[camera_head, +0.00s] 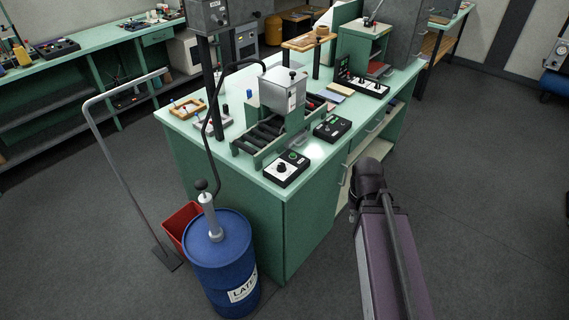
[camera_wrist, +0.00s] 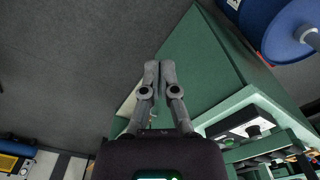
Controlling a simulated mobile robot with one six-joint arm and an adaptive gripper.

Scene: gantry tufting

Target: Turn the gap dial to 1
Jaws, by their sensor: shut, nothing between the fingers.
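A black control box (camera_head: 287,168) with a round dial (camera_head: 282,167) stands on the near corner of the green bench. I take this dial for the gap dial; its markings are too small to read. A second black box (camera_head: 332,128) with small controls stands behind it to the right. In the wrist view my gripper (camera_wrist: 160,66) has its fingertips together with nothing between them. It is apart from the boxes, over the bench's green side. A box with a white face and a dark knob (camera_wrist: 253,131) shows at the right of the wrist view; I cannot tell which box.
The green bench (camera_head: 235,205) carries a roller machine with a grey housing (camera_head: 283,91). A blue latex drum (camera_head: 220,262), a red bin (camera_head: 178,222) and a grey metal frame (camera_head: 125,165) stand at its left end. The floor (camera_head: 480,210) at the right is clear.

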